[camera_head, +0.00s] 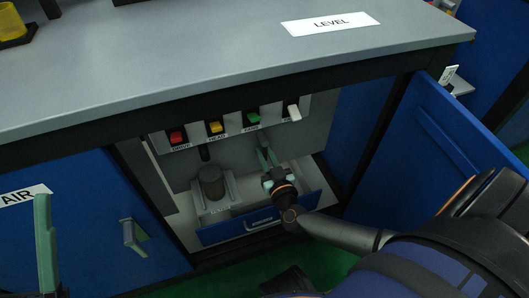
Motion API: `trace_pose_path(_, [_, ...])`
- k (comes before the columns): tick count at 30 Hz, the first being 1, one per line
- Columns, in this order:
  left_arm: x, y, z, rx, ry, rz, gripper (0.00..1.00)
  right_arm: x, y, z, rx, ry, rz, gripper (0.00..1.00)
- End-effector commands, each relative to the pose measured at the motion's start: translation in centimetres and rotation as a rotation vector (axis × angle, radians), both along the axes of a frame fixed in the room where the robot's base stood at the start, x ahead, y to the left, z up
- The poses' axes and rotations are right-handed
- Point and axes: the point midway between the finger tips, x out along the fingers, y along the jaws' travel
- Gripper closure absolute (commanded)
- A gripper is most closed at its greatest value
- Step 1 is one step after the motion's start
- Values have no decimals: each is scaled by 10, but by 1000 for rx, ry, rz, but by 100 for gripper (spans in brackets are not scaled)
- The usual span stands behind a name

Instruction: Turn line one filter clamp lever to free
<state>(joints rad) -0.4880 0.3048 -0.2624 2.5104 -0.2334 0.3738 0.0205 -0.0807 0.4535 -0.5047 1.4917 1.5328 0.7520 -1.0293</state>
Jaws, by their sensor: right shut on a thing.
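My right gripper (266,154) reaches into the open cabinet, its green fingers pointing at the back panel below the green switch. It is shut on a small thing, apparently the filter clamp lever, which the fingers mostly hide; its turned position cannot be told. A dark cylinder (211,182) stands in a light grey block left of the gripper. A short dark handle (205,153) sticks out of the panel behind it. Of my left gripper only a green finger (43,245) shows at the lower left, away from the cabinet opening; its opening cannot be told.
Red (177,135), yellow (214,127), green (252,119) and white (294,112) switches line the panel above. A blue drawer front (222,232) lies below. The blue door (440,125) stands open at right. The grey worktop (200,65) overhangs the opening.

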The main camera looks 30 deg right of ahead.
Motion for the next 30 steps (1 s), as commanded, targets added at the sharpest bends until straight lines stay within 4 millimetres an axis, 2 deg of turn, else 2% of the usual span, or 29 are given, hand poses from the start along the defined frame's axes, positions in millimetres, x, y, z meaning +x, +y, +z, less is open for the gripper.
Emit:
trace_pose_path(1, [0, 0, 0, 0, 0, 0, 50, 0, 0, 0, 0, 0, 0, 94])
trace_pose_path(3, [0, 0, 0, 0, 0, 0, 50, 0, 0, 0, 0, 0, 0, 100])
trace_pose_path(30, [0, 0, 0, 0, 0, 2, 50, 0, 0, 0, 0, 0, 0, 100])
